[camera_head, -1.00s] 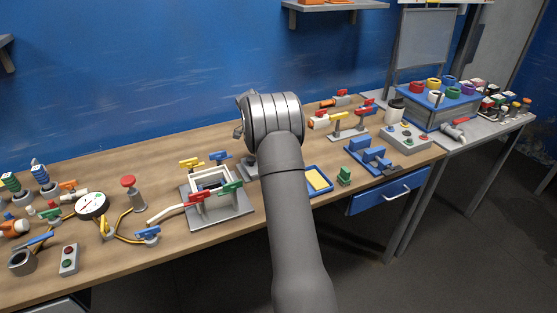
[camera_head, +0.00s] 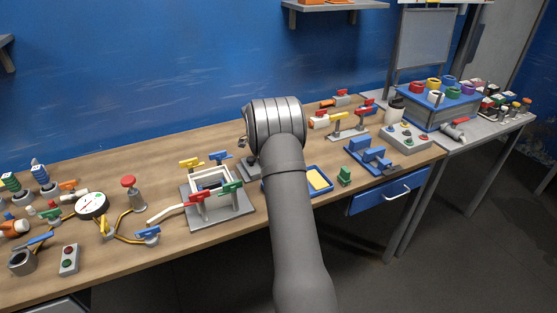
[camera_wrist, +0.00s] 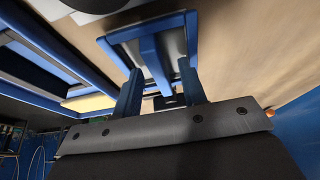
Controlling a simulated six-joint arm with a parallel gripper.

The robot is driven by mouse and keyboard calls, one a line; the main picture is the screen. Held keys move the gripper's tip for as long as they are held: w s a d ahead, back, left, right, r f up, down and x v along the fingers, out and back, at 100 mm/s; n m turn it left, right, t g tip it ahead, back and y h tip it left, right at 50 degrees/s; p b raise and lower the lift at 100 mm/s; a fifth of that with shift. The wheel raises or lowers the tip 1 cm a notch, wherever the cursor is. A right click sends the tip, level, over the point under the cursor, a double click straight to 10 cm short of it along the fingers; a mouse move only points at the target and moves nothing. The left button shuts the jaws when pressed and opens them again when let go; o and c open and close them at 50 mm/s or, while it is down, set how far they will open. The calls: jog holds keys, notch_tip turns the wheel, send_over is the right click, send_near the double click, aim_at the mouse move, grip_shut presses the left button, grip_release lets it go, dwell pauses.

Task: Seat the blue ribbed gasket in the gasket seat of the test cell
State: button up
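What looks like the test cell (camera_head: 240,208) is a grey base carrying a white square frame, the likely gasket seat (camera_head: 198,186), with red, green, yellow and blue clamps around it. In the wrist view, the likely blue gasket (camera_wrist: 113,43) is a tilted square frame with a grey inside and a raised blue bar. My gripper (camera_wrist: 160,72) has its two blue fingers on either side of this bar. Whether they press on it is unclear. In the head view my arm hides the gripper.
A blue tray (camera_head: 327,188) with a yellow pad lies right of my arm, with a small green part (camera_head: 344,174) beside it. A gauge (camera_head: 92,205) with yellow tubing stands left of the cell. A blue fixture (camera_head: 372,157) stands further right. Wood is bare behind the cell.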

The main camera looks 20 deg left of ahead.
jog(key=shift+c, duration=0.5)
grip_shut()
